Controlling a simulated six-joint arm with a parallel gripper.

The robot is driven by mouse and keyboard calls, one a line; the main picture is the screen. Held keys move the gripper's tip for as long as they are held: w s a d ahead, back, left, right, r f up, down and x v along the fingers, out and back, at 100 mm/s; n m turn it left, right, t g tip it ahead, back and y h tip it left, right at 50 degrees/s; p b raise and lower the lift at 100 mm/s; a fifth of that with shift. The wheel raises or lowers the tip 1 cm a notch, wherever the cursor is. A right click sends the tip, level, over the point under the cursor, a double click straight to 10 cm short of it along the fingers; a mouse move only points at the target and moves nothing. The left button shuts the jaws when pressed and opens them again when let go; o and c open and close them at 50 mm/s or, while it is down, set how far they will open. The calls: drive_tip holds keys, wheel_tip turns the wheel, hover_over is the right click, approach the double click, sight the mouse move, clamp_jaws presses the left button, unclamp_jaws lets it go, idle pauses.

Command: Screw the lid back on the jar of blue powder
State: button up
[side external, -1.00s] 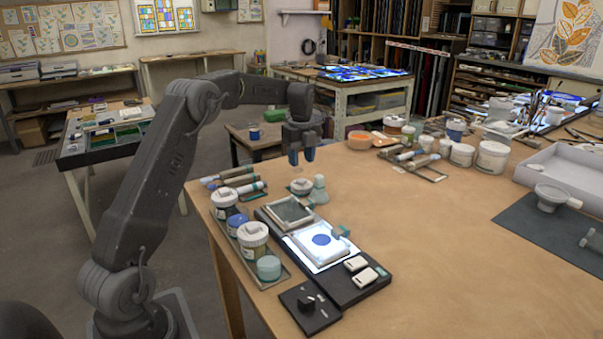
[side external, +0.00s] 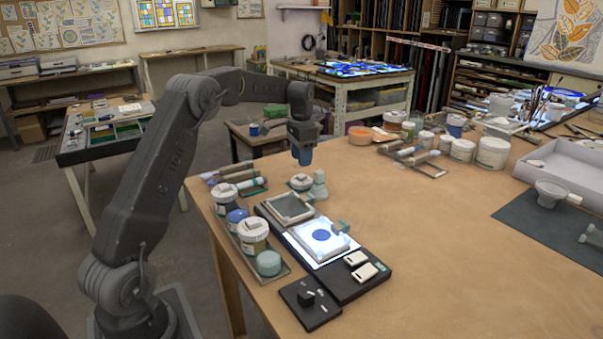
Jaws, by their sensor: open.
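A short jar with a blue top (side external: 236,217) stands in the narrow tray between two pale-lidded jars; it is likely the blue powder jar, but I cannot tell whether the blue is powder in an open mouth. A small round pale piece (side external: 300,182) lies on the table beyond the tray, beside a grey-green bottle-like object; I cannot tell if it is the lid. My gripper (side external: 304,163) points down just above this round piece, apart from it. It is open and empty, seen nearly edge-on, so one blue finger mostly covers the other.
The jar tray (side external: 284,277) also holds a teal-lidded jar (side external: 268,263). Brushes or tools (side external: 238,178) lie behind it. A lit panel (side external: 340,258) with a blue disc lies to its right. More jars (side external: 462,150) stand at the back. The table's middle right is clear.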

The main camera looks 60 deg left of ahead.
sight(301, 175)
drive_tip(key=n, duration=0.5)
drive_tip(key=shift+f+n, duration=0.25)
drive_tip(key=shift+n, duration=0.05)
drive_tip(key=shift+f, duration=2.5)
clamp_jaws()
drive_tip(key=shift+r, duration=0.1)
drive_tip(key=shift+r, duration=2.95)
